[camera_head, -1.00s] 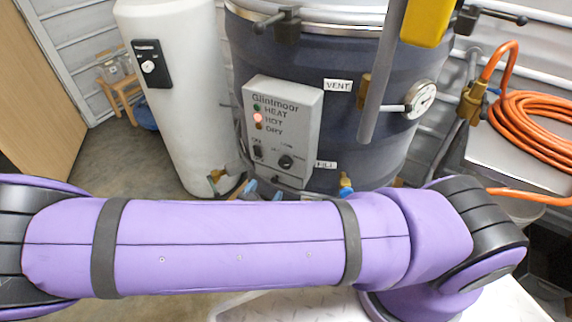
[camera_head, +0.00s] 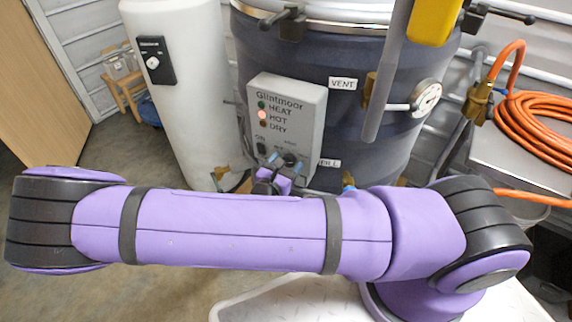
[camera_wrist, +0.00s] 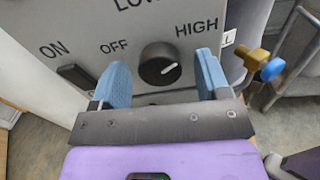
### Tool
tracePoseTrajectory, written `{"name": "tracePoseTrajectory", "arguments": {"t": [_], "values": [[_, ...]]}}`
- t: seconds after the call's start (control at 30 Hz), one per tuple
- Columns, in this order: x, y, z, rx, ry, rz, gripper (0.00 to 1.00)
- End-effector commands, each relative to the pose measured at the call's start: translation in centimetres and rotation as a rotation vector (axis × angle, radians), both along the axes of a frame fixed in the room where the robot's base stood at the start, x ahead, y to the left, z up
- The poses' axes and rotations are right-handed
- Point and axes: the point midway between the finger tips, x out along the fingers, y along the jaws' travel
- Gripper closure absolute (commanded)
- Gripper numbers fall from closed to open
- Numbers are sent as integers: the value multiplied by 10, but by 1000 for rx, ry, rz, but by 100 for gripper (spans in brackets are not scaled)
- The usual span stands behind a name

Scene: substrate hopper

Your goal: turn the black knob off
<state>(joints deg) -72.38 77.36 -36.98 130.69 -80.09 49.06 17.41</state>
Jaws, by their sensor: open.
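The black knob (camera_wrist: 159,64) is on the lower part of the grey control box (camera_head: 291,106), between the printed words OFF and HIGH. Its white pointer line is turned toward the HIGH side. In the wrist view my gripper (camera_wrist: 163,75) is open, with one blue finger on each side of the knob. I cannot tell how far the fingertips are from the box face. In the head view the knob (camera_head: 291,160) is partly covered by the gripper, and most of the gripper is hidden behind my arm.
A black ON switch (camera_wrist: 77,76) sits left of the knob. The box is on a dark drum (camera_head: 350,60) with a gauge (camera_head: 427,97). A blue-handled brass valve (camera_wrist: 262,66) is at the right. A white tank (camera_head: 190,110) stands left; an orange hose (camera_head: 540,115) lies right.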

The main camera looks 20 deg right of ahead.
Motion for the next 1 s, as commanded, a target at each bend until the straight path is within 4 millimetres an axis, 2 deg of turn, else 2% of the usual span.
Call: {"name": "tracePoseTrajectory", "arguments": {"t": [0.13, 0.33, 0.67, 1.0], "values": [[0, 0, 0, 0, 0, 0, 33], [0, 0, 0, 0, 0, 0, 79], [0, 0, 0, -19, 26, -1, 80], [0, 0, 0, -153, 187, -2, 80]]}}
